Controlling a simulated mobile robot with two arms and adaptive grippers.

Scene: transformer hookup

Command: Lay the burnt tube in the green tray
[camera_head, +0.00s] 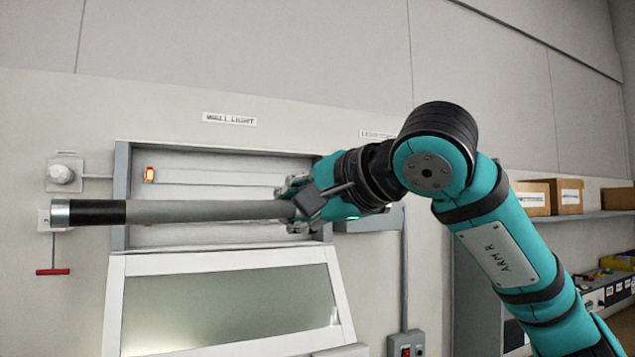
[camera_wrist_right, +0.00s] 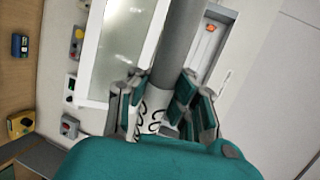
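The burnt tube (camera_head: 205,210), grey with a blackened end and a metal cap at its left tip, is held roughly level in front of the wall light. My right gripper (camera_head: 302,203) is shut on its right end. In the right wrist view the tube (camera_wrist_right: 178,45) runs up from between the fingers of the right gripper (camera_wrist_right: 163,100). The tube's gripped end is partly hidden by the fingers. The green tray cannot be made out in either view. My left gripper is not in view.
The wall light housing (camera_head: 121,190) is open, with an orange glow (camera_head: 149,174) inside. Its framed cover (camera_head: 225,300) hangs below. A red pull handle (camera_head: 52,271) is at left. A switch box (camera_head: 405,343) is below right. Shelves with cardboard boxes (camera_head: 565,196) stand at right.

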